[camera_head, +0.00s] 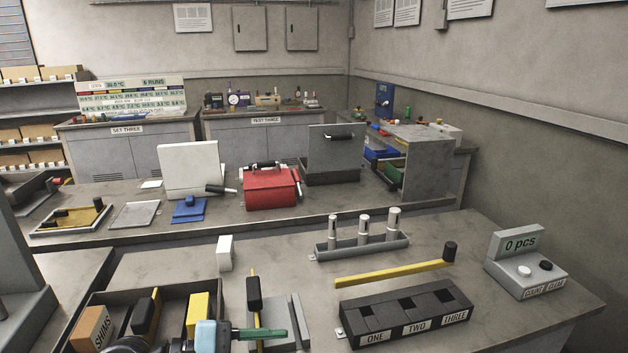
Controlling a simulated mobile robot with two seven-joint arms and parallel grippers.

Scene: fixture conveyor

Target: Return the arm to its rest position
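A pale blue block (205,335) with a green rod-like part (261,334) shows at the bottom edge, in front of the dark open bin.
A dark bin (122,298) holds an orange SHIMS box (92,329). Right of it stand a black three-slot block (405,312), a yellow bar (388,274), a rack of pins (362,246) and a counter box (526,265).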

